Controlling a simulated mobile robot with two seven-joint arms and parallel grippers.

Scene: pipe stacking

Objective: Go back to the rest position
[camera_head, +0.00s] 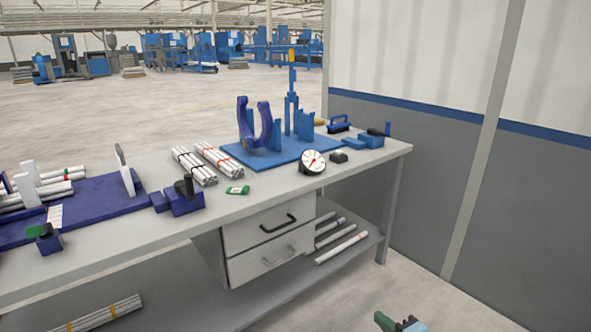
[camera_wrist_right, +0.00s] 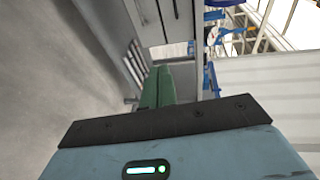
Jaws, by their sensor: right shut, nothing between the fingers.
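My right gripper (camera_head: 384,320) shows at the bottom edge of the head view, low in front of the workbench and over open floor. Its green fingers are together in the right wrist view (camera_wrist_right: 158,86), with nothing between them. It touches nothing that I can see. My left gripper is not in view. The workbench (camera_head: 240,205) stands clear of the right gripper. Two bundles of white pipes (camera_head: 194,165) (camera_head: 218,159) lie on its top, beside a blue fixture (camera_head: 290,152) with upright prongs.
A dark blue tray (camera_head: 95,200) with white uprights and pipes is at the left. A gauge (camera_head: 312,161) stands near the bench's front edge. Drawers (camera_head: 275,240) and a lower shelf with loose pipes (camera_head: 342,247) are below. A grey wall (camera_head: 430,150) closes the right side.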

